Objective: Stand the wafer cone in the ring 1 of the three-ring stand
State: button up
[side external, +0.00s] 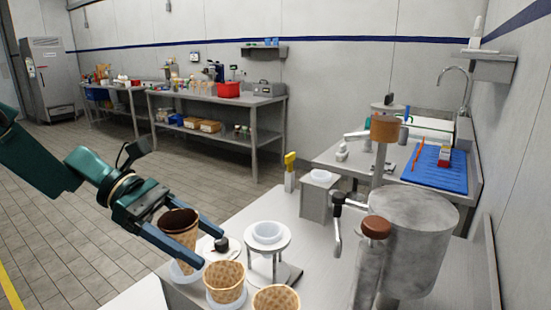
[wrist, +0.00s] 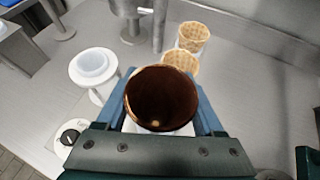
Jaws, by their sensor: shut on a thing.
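The wafer cone (side external: 181,226) has a dark-coated inside and stands roughly upright, mouth up. My gripper (side external: 208,248) is shut on it, one blue finger on each side. In the wrist view the cone's dark mouth (wrist: 161,97) fills the space between the fingers. A white ring (side external: 184,270) of the three-ring stand shows under the held cone. The cone's lower end is partly hidden by a finger, so I cannot tell whether it rests in the ring. Two plain wafer cones, a middle one (side external: 224,281) and a nearer one (side external: 275,299), stand in line with it. Ring numbers are not readable.
A white cup (side external: 267,232) on a raised round platform stands close behind the cones. A black knob (side external: 221,243) sits beside it. A large grey metal drum (side external: 410,240) with a handled lever is to the right. A grey block (side external: 318,200) stands farther back on the bench.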

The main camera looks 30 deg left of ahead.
aim_at(194, 222)
jog(key=shift+f, duration=0.3)
jog(key=shift+r, duration=0.15)
jog(key=shift+r, duration=2.05)
